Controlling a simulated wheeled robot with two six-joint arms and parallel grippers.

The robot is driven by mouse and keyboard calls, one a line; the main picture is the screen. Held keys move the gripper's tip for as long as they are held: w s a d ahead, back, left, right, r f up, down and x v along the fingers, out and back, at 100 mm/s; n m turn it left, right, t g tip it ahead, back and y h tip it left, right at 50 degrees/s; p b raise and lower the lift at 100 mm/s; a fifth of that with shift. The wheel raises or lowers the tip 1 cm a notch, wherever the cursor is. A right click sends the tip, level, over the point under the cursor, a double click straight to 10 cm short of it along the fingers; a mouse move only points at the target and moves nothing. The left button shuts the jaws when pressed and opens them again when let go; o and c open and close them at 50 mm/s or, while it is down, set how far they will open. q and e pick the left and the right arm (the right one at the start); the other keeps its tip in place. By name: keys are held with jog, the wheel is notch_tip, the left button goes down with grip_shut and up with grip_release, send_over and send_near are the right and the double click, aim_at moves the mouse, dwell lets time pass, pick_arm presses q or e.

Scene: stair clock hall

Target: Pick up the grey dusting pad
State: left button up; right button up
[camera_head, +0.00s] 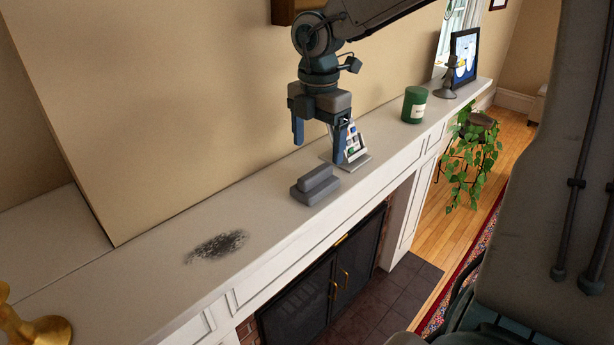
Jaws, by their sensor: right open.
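The grey dusting pad (315,187) lies on the white mantel shelf (262,208), near its front edge. It is a flat block with a narrower raised grip on top. My right gripper (318,154) points down above the pad, with its two blue fingers apart and nothing between them. The fingertips look a little above and behind the pad, not touching it; the exact gap is hard to judge. My left gripper is not in view.
A dark dust patch (216,246) marks the shelf to the left. A small white stand (356,150) is close behind my right finger. A green candle (413,106), a picture frame (465,57) and a gold candlestick (40,329) also stand there. A fireplace screen (325,285) is below.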

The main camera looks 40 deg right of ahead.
aim_at(317, 171)
jog(key=shift+s+f+p, duration=0.2)
jog(key=shift+s+f, duration=0.05)
jog(key=shift+f, duration=0.3)
jog(key=shift+s+f+p, duration=0.15)
jog(key=shift+s+f, duration=0.05)
jog(key=shift+f, duration=0.35)
jog(key=shift+d+f, duration=0.1)
jog(key=shift+f, duration=0.25)
jog(key=shift+w+f, duration=0.15)
jog(key=shift+f, duration=0.05)
jog(key=shift+w+f+p, duration=0.2)
jog(key=shift+f+p, duration=0.05)
jog(key=shift+p, duration=0.2)
jog(key=f+p, duration=0.1)
jog(key=f, duration=0.1)
jog(key=f+p, duration=0.1)
jog(key=shift+w+f+p, duration=0.25)
jog(key=shift+f+p, duration=0.05)
jog(key=shift+f, duration=0.5)
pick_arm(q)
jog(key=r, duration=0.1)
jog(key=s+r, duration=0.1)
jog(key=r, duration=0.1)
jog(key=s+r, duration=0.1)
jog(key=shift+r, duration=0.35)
pick_arm(e)
jog(key=c, duration=1.1)
